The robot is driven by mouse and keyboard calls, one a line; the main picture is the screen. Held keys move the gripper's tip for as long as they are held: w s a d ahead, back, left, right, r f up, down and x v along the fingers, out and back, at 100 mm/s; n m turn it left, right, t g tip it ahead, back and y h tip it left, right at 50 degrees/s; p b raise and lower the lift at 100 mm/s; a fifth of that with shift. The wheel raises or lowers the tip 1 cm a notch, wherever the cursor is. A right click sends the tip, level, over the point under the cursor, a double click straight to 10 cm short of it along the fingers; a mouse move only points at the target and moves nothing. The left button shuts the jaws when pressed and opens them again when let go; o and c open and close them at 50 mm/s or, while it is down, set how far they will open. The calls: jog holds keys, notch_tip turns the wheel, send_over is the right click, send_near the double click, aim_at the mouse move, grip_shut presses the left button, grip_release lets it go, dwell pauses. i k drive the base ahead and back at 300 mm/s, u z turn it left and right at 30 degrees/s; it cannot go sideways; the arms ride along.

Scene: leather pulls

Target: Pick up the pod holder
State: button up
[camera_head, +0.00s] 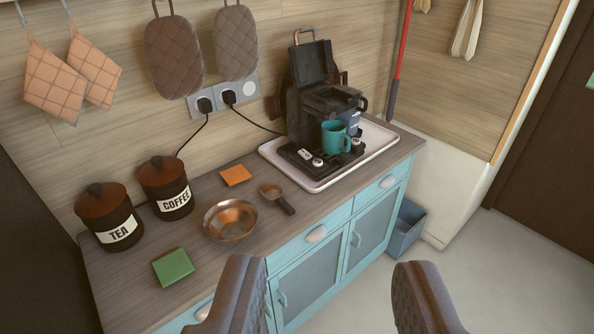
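The pod holder appears to be the small round copper-coloured cup with a dark handle (277,197) on the wooden counter (215,265). Its handle points toward the counter's front edge. It lies between a copper bowl (230,221) and a white tray (382,149). My gripper (330,266) is open and empty, its two padded fingers wide apart at the bottom of the view. It is in front of the counter, apart from the pod holder.
A black coffee machine (310,90) with its lid raised stands on the tray, with a teal mug (335,138). Tea (110,217) and coffee (166,188) canisters stand at left. A green pad (173,267) and an orange pad (235,175) lie on the counter.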

aim_at(273, 194)
jog(key=z, duration=0.1)
jog(key=i, duration=1.05)
jog(key=z, duration=0.2)
